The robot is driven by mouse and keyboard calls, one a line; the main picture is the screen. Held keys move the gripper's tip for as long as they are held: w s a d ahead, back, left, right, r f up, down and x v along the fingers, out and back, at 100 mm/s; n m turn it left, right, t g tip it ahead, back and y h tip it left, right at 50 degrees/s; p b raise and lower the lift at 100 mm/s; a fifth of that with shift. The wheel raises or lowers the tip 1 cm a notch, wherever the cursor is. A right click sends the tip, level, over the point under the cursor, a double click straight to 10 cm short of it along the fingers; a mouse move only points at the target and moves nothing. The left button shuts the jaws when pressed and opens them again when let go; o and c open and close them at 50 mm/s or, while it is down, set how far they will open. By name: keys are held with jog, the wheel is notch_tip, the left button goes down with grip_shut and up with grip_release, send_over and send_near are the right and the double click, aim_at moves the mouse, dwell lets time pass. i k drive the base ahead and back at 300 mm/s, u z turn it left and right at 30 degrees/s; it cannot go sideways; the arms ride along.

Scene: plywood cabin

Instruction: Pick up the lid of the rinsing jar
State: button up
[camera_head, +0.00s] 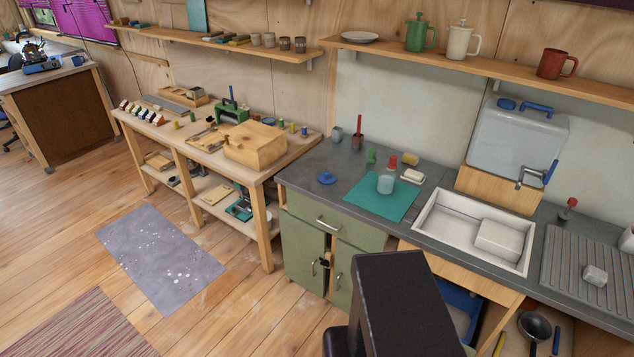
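A small round blue lid (326,178) with a raised knob lies flat on the dark grey countertop (305,173), left of the teal mat. A clear, pale jar (386,184) stands upright on the teal mat (369,205). The lid lies apart from the jar. I cannot tell for certain that the blue lid belongs to this jar. My gripper is not in view.
A red-topped bottle (392,163), a green item (371,157), a soap dish (412,177) and a yellow sponge (410,159) stand behind the jar. A brown cup (357,141) is behind the lid. A white sink (440,228) is right. Counter around the lid is clear.

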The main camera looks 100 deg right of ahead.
aim_at(326, 177)
jog(key=z, duration=0.05)
jog(key=i, duration=0.5)
jog(key=z, duration=0.1)
jog(key=k, duration=0.15)
jog(key=z, duration=2.95)
jog(key=i, duration=0.65)
